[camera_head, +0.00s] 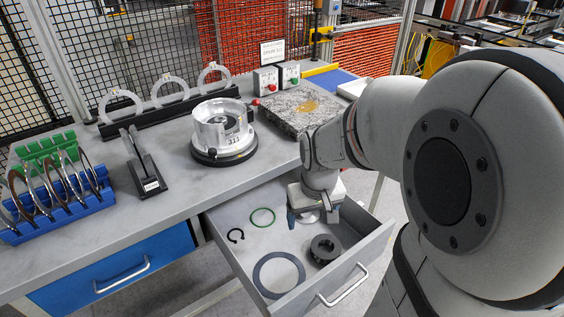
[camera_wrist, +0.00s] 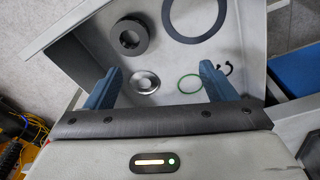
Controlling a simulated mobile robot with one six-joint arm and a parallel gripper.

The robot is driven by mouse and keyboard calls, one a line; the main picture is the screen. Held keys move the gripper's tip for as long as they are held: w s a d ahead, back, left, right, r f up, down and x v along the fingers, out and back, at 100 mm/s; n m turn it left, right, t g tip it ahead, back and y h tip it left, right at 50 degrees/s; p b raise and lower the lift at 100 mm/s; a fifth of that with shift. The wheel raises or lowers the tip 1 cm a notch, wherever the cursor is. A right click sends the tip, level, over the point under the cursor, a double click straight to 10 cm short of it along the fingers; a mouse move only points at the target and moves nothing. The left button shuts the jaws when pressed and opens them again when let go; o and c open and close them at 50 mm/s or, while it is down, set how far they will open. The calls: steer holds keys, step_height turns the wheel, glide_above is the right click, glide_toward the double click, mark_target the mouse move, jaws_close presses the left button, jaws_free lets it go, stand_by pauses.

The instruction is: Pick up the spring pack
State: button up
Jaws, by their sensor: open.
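A small silver round stack with a dark centre, which looks like the spring pack (camera_wrist: 145,82), lies on the drawer floor. In the wrist view it is between my two blue fingers, nearer the left one, with gaps to both. In the head view the spring pack (camera_head: 309,217) is partly hidden under my gripper (camera_head: 311,219). My gripper (camera_wrist: 160,70) is open and empty, pointing down into the open drawer (camera_head: 222,239).
The drawer also holds a green ring (camera_head: 262,217), a black snap ring (camera_head: 235,236), a large dark flat ring (camera_head: 278,275) and a thick black ring (camera_head: 325,249). The drawer walls stand close around my gripper. A silver housing (camera_head: 222,130) and a stone plate (camera_head: 300,108) stand on the bench.

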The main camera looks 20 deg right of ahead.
mark_target(325, 251)
steer(key=o, duration=0.4)
steer(key=shift+g, duration=0.7)
steer(key=w+d+f, duration=0.1)
steer(key=d+f, duration=0.1)
steer(key=f, duration=0.2)
steer(key=w+d+f, duration=0.2)
steer(key=f, duration=0.3)
steer(key=w+d+f+b, duration=0.1)
steer(key=w+d+f, duration=0.1)
steer(key=d+f, duration=0.1)
steer(key=shift+d+f, duration=0.1)
steer(key=shift+f, duration=0.55)
steer(key=shift+o, duration=0.2)
steer(key=shift+s+d+f, duration=0.1)
steer(key=shift+d+f, duration=0.05)
steer(key=shift+f, duration=1.85)
steer(key=shift+s+d+f, duration=0.1)
steer(key=shift+f, duration=1.9)
